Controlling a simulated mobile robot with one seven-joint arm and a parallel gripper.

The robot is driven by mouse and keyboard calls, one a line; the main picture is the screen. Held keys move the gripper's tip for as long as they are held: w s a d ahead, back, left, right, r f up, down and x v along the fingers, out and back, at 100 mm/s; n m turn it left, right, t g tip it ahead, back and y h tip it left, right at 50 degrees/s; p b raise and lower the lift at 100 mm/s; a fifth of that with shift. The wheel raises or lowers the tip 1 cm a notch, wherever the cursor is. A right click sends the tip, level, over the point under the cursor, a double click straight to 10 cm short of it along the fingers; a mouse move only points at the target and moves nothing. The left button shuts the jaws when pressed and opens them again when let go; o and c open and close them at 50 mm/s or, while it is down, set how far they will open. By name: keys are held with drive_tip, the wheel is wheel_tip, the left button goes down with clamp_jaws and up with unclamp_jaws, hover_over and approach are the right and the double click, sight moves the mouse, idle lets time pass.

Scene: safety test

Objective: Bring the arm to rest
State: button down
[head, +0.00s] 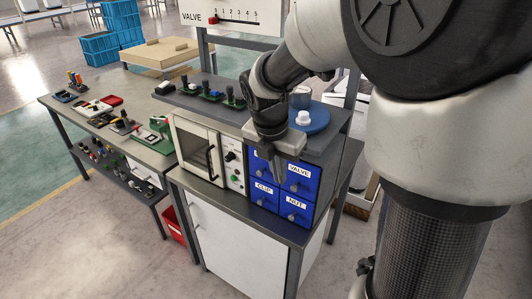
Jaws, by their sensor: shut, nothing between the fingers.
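My gripper (278,172) points down in front of the blue drawer unit on the workbench. Its fingers look shut with nothing held. It hides part of the upper left drawer and its label. My arm reaches in from the right side of the view, bent above the bench. The blue drawers (265,204) carry labels; "VALVE", "CLIP" and "NUT" can be read. They look closed. I cannot tell whether the fingers touch a drawer front.
A white oven-like box (197,148) stands left of the drawers. A shelf above holds several dark items and a blue round plate (313,120). A long table (62,112) with tools stands left. A red bin (174,226) is on the floor. Floor at front left is clear.

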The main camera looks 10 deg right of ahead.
drive_tip(key=s+r+m+t, duration=0.1)
drive_tip(key=s+r+m, duration=0.3)
drive_tip(key=m, duration=0.5)
drive_tip(key=s+a+r+m+t+y+p, duration=0.1)
drive_tip(key=s+r+m, duration=0.3)
drive_tip(key=s+m, duration=0.4)
drive_tip(key=s+r+m+t+y, duration=0.1)
drive_tip(key=s+r+m, duration=0.3)
drive_tip(key=m, duration=0.6)
drive_tip(key=shift+s+a+t+p, duration=0.15)
drive_tip(key=shift+s+t+p, duration=0.15)
drive_tip(key=shift+s, duration=0.65)
